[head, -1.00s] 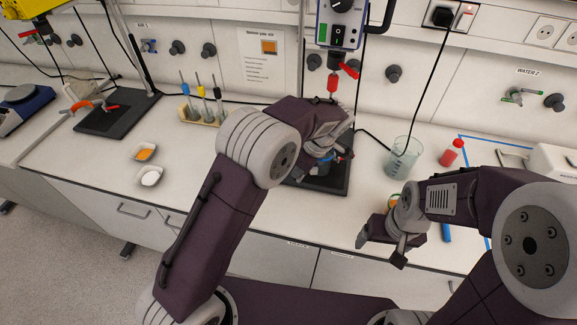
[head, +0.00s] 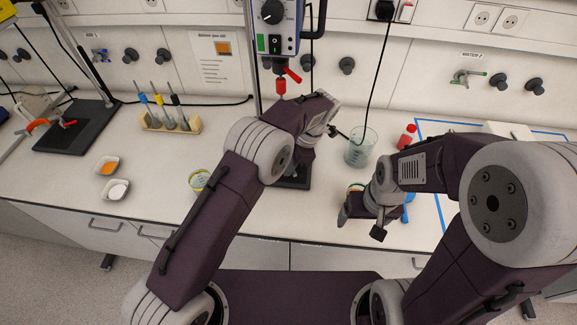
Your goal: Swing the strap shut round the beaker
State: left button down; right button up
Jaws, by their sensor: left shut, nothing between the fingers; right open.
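A clear glass beaker (head: 361,148) stands upright on the bench, right of the stirrer stand. No strap can be made out; my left arm covers most of the stand base (head: 296,180) and whatever is there. My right gripper (head: 361,226) is open and empty, low over the bench's front edge, nearer me than the beaker.
The stirrer motor (head: 276,28) hangs above my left gripper. A red-capped bottle (head: 407,137) stands right of the beaker. A tube rack (head: 171,123), two powder dishes (head: 118,190) and a round dish (head: 199,181) are at left. A black cable (head: 371,75) hangs down near the beaker. The left-front bench is mostly clear.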

pick_arm(q)
jog(key=shift+w+d, duration=0.25)
jog(key=shift+d, duration=0.1)
pick_arm(e)
jog(key=shift+w+d, duration=0.25)
jog(key=shift+d, duration=0.1)
jog(key=shift+r, duration=0.1)
pick_arm(q)
jog(key=v, duration=0.9)
jog(key=shift+p, duration=0.45)
pick_arm(e)
jog(key=shift+r, duration=0.35)
pick_arm(q)
jog(key=shift+s+a, duration=0.1)
jog(key=shift+s, duration=0.05)
pick_arm(e)
jog(key=shift+s+d, duration=0.1)
